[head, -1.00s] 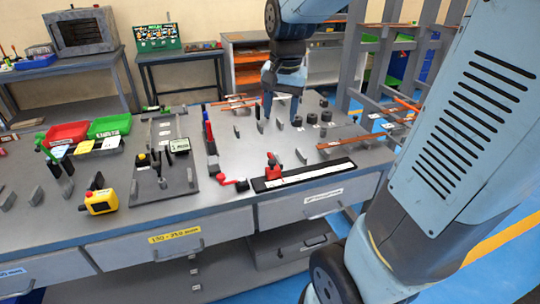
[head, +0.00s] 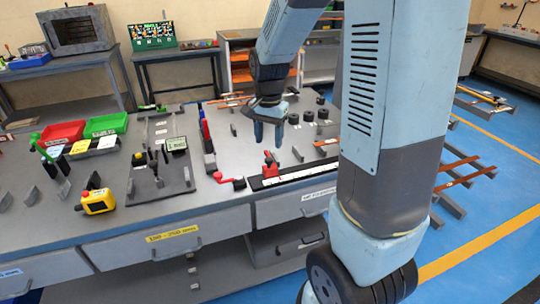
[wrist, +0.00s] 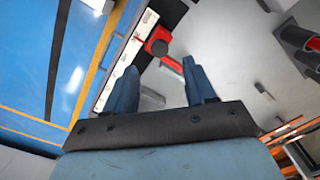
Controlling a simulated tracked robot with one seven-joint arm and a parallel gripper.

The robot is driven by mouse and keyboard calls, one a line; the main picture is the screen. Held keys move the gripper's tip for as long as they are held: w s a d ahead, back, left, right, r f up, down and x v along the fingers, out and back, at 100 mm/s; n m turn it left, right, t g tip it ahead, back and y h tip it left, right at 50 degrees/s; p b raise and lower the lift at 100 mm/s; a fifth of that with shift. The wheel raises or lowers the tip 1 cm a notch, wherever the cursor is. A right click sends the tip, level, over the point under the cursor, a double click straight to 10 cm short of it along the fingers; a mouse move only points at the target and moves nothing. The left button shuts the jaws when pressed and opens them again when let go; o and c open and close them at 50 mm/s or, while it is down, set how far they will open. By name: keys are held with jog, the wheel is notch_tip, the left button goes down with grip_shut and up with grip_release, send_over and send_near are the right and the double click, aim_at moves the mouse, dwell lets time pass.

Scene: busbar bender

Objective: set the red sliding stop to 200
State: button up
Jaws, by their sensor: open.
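The red sliding stop (head: 270,166) stands at the scale rail on the near edge of the bench, near the rail's left end. The rail has a white scale strip (head: 305,174) in a black frame; its figures are too small to read. My gripper (head: 268,138) points down, open and empty, above the bench just behind the stop in the head view. In the wrist view, the red stop (wrist: 166,37) with a dark round knob shows beyond my open fingers (wrist: 160,78), next to the white strip (wrist: 122,66). My fingers look apart from the stop.
A red-handled lever (head: 226,181) lies left of the rail. Several dark cylinders (head: 308,116) and upright grey plates stand behind on the bench. A yellow control box (head: 97,201) and a black fixture plate (head: 165,170) are further left. Drawers (head: 170,240) line the bench front.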

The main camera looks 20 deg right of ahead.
aim_at(269, 158)
notch_tip(269, 158, down, 7)
jog(key=shift+r, duration=0.1)
dwell(0.4)
grip_shut()
dwell(0.4)
